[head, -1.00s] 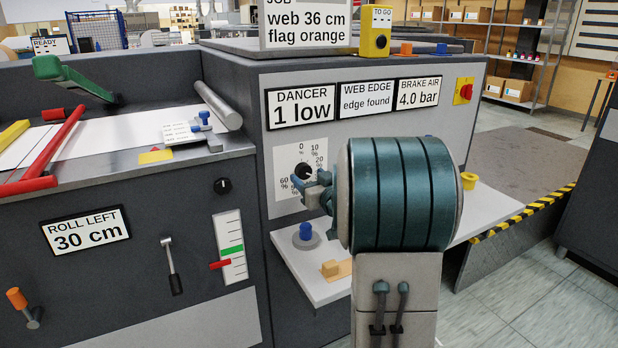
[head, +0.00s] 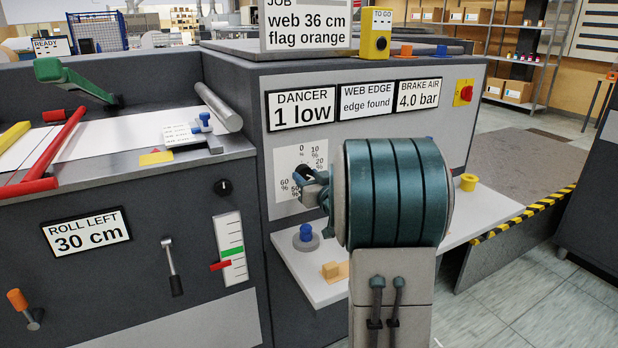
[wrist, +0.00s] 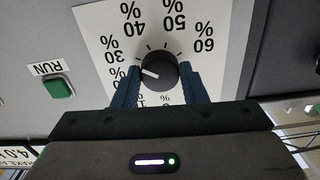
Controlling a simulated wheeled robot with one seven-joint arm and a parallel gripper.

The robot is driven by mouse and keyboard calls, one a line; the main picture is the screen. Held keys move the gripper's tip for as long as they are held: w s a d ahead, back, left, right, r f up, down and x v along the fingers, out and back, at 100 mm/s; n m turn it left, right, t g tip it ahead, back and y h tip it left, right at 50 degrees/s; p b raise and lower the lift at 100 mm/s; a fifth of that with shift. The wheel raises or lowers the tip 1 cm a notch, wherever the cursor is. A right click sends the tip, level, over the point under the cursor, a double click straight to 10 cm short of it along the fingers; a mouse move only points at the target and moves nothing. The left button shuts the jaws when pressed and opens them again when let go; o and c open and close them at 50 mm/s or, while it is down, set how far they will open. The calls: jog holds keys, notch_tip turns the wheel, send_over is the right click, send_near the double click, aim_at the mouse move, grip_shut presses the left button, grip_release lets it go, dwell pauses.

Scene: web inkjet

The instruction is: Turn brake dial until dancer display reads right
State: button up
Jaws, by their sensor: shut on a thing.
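The brake dial is a black knob (wrist: 158,68) on a white percent scale (wrist: 90,18). My gripper (wrist: 158,74) has one blue finger on each side of the knob and is shut on it. In the wrist view, which is upside down, the knob's white pointer points left, roughly between the 20 and 30 percent marks; a finger partly hides the marks there. In the head view the scale (head: 283,160) is partly covered by my gripper (head: 310,185). The dancer display (head: 301,109) above it reads "1 low".
Displays beside it read "edge found" (head: 367,99) and "4.0 bar" (head: 418,94). A green RUN button (wrist: 58,88) is near my gripper. Below the dial, a light shelf (head: 300,275) carries a blue knob (head: 306,233) and a yellow piece (head: 469,182). A red switch (head: 464,92) is at right.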

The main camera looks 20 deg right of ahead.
jog(key=m+p, duration=0.2)
jog(key=m, duration=0.2)
jog(key=shift+r, duration=0.1)
jog(key=shift+m+p, duration=0.8)
jog(key=shift+m, duration=0.8)
jog(key=o, duration=1)
jog(key=shift+c, duration=0.2)
jog(key=s, duration=1.4)
jog(key=shift+d, duration=0.15)
